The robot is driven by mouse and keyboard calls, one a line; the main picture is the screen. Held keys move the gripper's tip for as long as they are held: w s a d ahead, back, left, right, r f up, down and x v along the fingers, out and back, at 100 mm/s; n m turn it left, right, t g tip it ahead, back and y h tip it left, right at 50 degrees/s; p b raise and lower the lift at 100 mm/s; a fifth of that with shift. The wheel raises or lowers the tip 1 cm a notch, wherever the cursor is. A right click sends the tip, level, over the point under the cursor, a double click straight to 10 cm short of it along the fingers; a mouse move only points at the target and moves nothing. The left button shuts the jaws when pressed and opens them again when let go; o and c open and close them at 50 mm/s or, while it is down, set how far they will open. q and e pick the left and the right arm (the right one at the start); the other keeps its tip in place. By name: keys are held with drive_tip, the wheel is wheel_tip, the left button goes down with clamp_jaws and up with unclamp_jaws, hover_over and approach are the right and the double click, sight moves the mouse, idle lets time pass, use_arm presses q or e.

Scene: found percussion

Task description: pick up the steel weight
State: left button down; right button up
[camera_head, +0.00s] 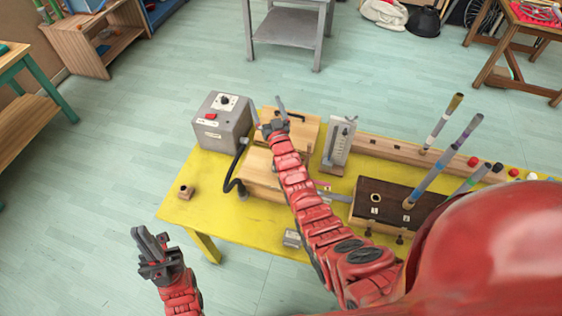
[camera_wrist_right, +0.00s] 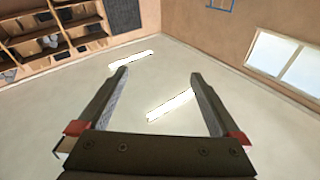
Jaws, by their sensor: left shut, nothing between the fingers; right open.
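A small grey metal block (camera_head: 292,238), which looks like the steel weight, sits near the front edge of the yellow table (camera_head: 222,212). My right arm passes close to its right side. My right gripper (camera_head: 268,112) is beyond it, above the wooden boxes at the table's back. My left gripper (camera_head: 151,240) is shut and empty, off the table's front left corner, well left of the grey block.
A grey control box (camera_head: 220,125) with a black hose stands at the back left. Wooden boxes (camera_head: 262,172) lie under my right arm. A dark box (camera_head: 385,203) with upright sticks is at right. A small brown block (camera_head: 186,192) is at the left. Bare yellow tabletop lies between.

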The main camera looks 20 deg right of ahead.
drive_tip(key=w+d+f+m+g+h, duration=0.1)
drive_tip(key=w+d+f+m+g, duration=0.2)
drive_tip(key=w+f+g, duration=0.6)
drive_tip(key=s+a+r+m+g, duration=0.1)
drive_tip(key=s+r+g, duration=0.4)
drive_tip(key=s, duration=0.5)
drive_tip(key=s+a+r+m+g, duration=0.1)
drive_tip(key=s+r+g, duration=0.2)
drive_tip(key=s+g, duration=0.55)
drive_tip(key=f+b, duration=0.3)
drive_tip(key=s+f+t+b, duration=0.1)
drive_tip(key=f+b, duration=0.2)
drive_tip(key=s+f+t+b, duration=0.1)
drive_tip(key=f+b, duration=0.2)
drive_tip(key=shift+s+f+y, duration=0.15)
drive_tip(key=shift+f+y, duration=0.15)
wheel_tip(320, 180, down, 2)
drive_tip(key=shift+f+p, duration=0.15)
drive_tip(key=shift+p, duration=0.4)
drive_tip(key=shift+d+f+p, duration=0.1)
drive_tip(key=shift+f+p, duration=0.2)
drive_tip(key=shift+p, duration=0.1)
drive_tip(key=f+p, duration=0.2)
drive_tip(key=f, duration=0.1)
drive_tip(key=shift+s+d, duration=0.15)
drive_tip(key=shift+s, duration=0.05)
drive_tip(key=shift+f+p, duration=0.3)
drive_tip(key=shift+f, duration=0.6)
